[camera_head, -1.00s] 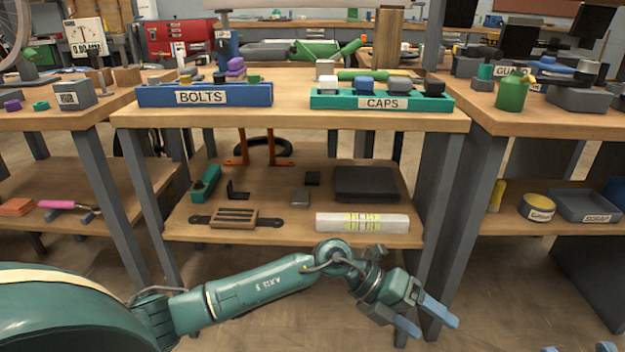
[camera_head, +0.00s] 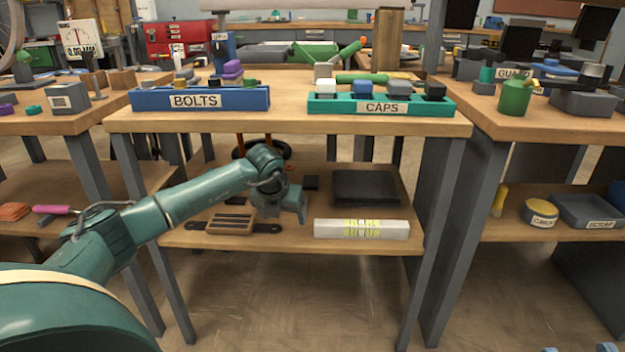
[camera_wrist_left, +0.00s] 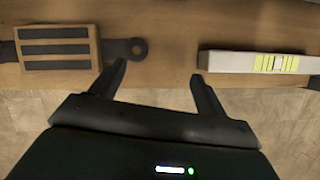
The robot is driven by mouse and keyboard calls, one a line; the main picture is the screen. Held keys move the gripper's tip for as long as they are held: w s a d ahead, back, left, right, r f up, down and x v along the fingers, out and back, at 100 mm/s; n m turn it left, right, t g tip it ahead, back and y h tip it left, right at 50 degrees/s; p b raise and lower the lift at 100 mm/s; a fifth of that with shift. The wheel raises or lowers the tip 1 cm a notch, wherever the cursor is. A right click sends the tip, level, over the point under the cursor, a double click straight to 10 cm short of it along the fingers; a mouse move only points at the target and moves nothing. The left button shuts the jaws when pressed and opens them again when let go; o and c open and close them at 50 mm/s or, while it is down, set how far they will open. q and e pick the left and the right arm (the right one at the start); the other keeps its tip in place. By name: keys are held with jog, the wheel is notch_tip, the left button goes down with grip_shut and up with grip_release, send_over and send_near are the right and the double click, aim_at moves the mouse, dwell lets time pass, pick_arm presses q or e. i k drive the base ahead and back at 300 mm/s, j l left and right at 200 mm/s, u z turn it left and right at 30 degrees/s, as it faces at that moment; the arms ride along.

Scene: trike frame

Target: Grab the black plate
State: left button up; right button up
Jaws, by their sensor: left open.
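The black plate (camera_head: 367,187) looks like the dark flat slab lying at the back right of the middle bench's lower shelf. It is not in the left wrist view. My left gripper (camera_head: 296,208) is open and empty at the front of this shelf, left of the slab and apart from it. In the left wrist view its spread fingers (camera_wrist_left: 158,71) are over the shelf's front edge, between a slatted wooden block (camera_wrist_left: 57,47) and a white bar. Two small blue-grey tips at the bottom right edge of the head view (camera_head: 607,348) may be my right gripper.
The white bar with yellow marks (camera_head: 362,229) lies along the shelf front, before the slab. A small black piece (camera_head: 311,182) lies left of the slab. The shelf (camera_head: 270,241) sits beneath the bench top (camera_head: 290,122), between grey legs (camera_head: 440,240).

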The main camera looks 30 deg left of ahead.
aim_at(311, 182)
jog(key=i+j, duration=0.3)
jog(key=i, duration=0.15)
jog(key=i+j, duration=0.15)
jog(key=j, duration=0.15)
jog(key=i+j, duration=0.2)
jog(key=j+z, duration=0.05)
jog(key=j, duration=0.05)
